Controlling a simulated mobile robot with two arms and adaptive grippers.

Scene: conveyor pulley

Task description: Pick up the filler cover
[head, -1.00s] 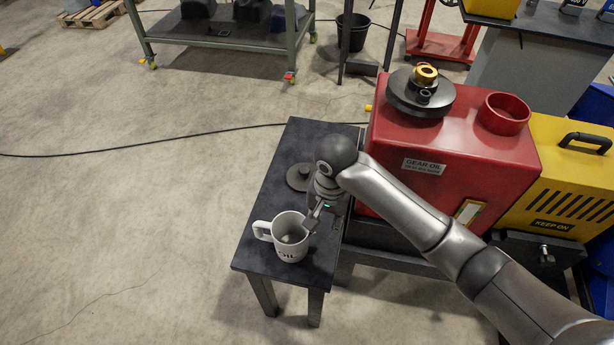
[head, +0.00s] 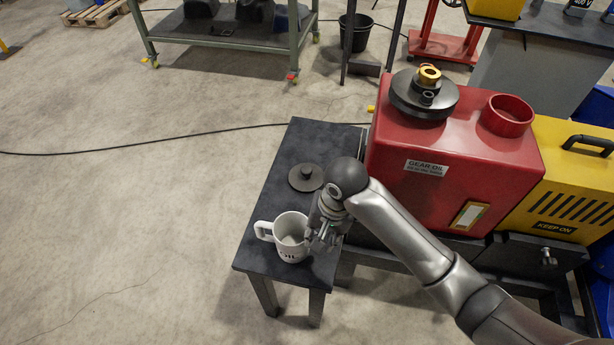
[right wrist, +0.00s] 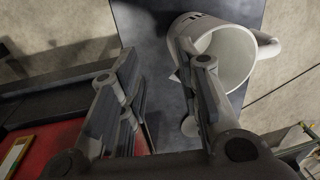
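The filler cover, a dark round disc with a small knob (head: 305,177), lies on the dark side table (head: 262,215), behind the white mug. In the right wrist view no part of it can be told for sure. My right gripper (head: 322,238) is low over the table, just right of the mug (head: 288,240). In the right wrist view its two fingers (right wrist: 160,105) stand apart with nothing between them, and the mug (right wrist: 228,55) is close beside one finger. My left gripper is not in view. The red gear oil box (head: 440,160) has an open round filler neck (head: 507,114).
A black flange with a brass piece (head: 424,92) sits on top of the red box. A yellow machine (head: 570,190) stands to the right. A cable (head: 150,147) crosses the floor. The table's back part is clear around the cover.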

